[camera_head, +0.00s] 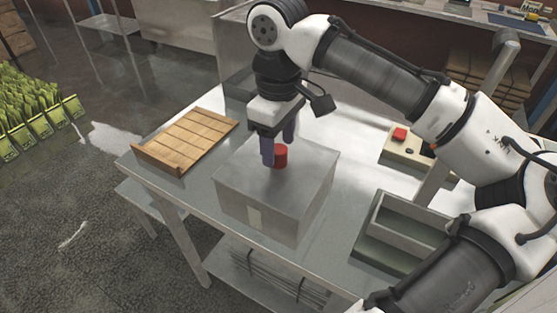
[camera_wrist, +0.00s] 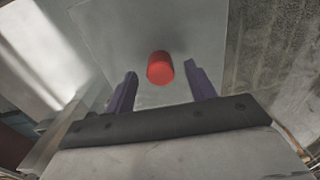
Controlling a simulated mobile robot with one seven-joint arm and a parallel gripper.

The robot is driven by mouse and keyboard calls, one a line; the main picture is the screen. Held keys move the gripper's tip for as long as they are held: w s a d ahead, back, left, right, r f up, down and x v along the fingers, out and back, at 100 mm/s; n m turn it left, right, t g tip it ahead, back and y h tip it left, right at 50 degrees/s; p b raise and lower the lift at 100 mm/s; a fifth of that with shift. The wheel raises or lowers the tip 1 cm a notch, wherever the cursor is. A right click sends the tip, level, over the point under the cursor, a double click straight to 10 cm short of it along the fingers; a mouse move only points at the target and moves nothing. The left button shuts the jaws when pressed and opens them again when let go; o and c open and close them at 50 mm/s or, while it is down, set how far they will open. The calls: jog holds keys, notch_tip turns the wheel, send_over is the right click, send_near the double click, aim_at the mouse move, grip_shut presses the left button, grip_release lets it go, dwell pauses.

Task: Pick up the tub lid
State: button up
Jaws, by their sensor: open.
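The tub (camera_head: 255,205) is a grey metal box on the steel table, with a flat grey top that I take as the tub lid (camera_head: 238,165). A red cylindrical knob (camera_head: 281,156) stands up from the middle of the lid. In the wrist view the lid (camera_wrist: 110,35) is a grey plate, with the red knob (camera_wrist: 160,68) near its centre. My gripper (camera_head: 279,148) points down over the lid, its purple fingers open. In the wrist view the knob appears between and slightly beyond the fingertips (camera_wrist: 160,76). No contact is visible.
A slatted wooden board (camera_head: 190,140) lies left of the tub. A grey open tray (camera_head: 400,228) and a beige box with a red button (camera_head: 399,134) are to the right. The steel table (camera_head: 345,165) is bare just right of the tub.

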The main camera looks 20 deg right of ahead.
jog(key=shift+f, duration=1.2)
jog(key=c, duration=1.1)
jog(key=shift+c, duration=0.4)
jog(key=shift+r, duration=0.15)
